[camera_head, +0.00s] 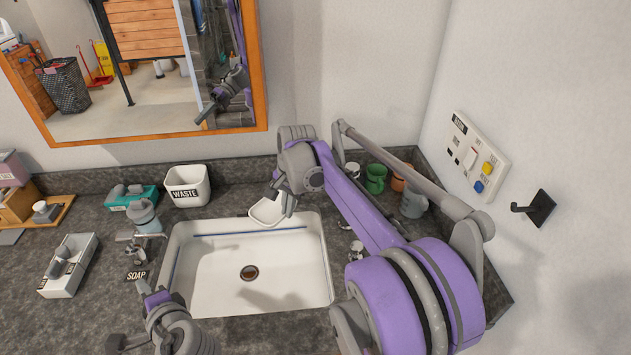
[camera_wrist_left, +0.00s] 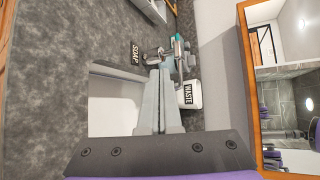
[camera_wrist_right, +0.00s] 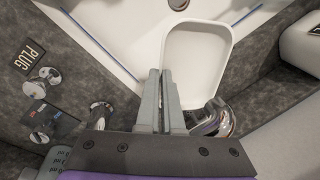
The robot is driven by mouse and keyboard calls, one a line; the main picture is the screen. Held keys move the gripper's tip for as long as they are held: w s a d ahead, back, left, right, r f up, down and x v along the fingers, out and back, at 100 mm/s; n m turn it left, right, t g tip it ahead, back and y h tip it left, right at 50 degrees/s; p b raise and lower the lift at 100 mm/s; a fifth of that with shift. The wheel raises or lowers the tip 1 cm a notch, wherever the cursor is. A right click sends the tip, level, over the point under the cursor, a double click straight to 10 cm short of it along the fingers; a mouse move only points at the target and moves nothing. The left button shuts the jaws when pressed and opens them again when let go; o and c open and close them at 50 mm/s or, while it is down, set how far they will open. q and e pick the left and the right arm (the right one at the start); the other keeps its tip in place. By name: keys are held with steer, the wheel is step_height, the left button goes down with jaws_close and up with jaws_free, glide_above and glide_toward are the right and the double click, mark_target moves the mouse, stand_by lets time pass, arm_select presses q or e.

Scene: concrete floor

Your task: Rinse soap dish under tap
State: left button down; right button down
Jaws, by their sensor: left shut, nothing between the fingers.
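The soap dish (camera_head: 266,212) is a white, shallow rounded rectangle, seen over the back right edge of the white sink (camera_head: 215,285) in the head view. My right gripper (camera_head: 285,203) is shut on its rim; the right wrist view shows the dish (camera_wrist_right: 197,58) between and beside my right fingers (camera_wrist_right: 163,74). A chrome tap part (camera_wrist_right: 212,120) lies close to the dish in that view; I cannot tell if they touch. No water stream is visible. My left gripper (camera_head: 152,292) is shut and empty at the sink's left side; its fingers (camera_wrist_left: 160,75) show in the left wrist view.
A white WASTE bin (camera_head: 187,186), a teal tray (camera_head: 132,198) and a SOAP dispenser (camera_head: 138,250) stand left of the sink. Green (camera_head: 376,178) and orange (camera_head: 400,178) cups stand at the right back. A wall panel (camera_head: 474,158) and hook (camera_head: 533,208) are on the right.

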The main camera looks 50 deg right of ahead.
arm_select(q)
steer(key=s+d+r+m+t+h, duration=0.1)
steer(key=s+d+m+h, duration=0.5)
steer(key=d, duration=0.6)
steer(key=s+d+r+m+h, duration=0.1)
steer(key=s+d+m+h, duration=0.2)
steer(key=d+m, duration=0.7)
steer(key=s+d+r+m+t+h, duration=0.1)
steer(key=s+d+m+h, duration=0.35)
steer(key=d, duration=0.95)
steer(key=x, duration=0.9)
steer(key=shift+d+r, duration=0.15)
steer(key=shift+d, duration=0.15)
steer(key=shift+y, duration=0.25)
steer(key=shift+w+a+r+m, duration=0.1)
steer(key=shift+w+r+m, duration=0.05)
steer(key=shift+r+m, duration=0.7)
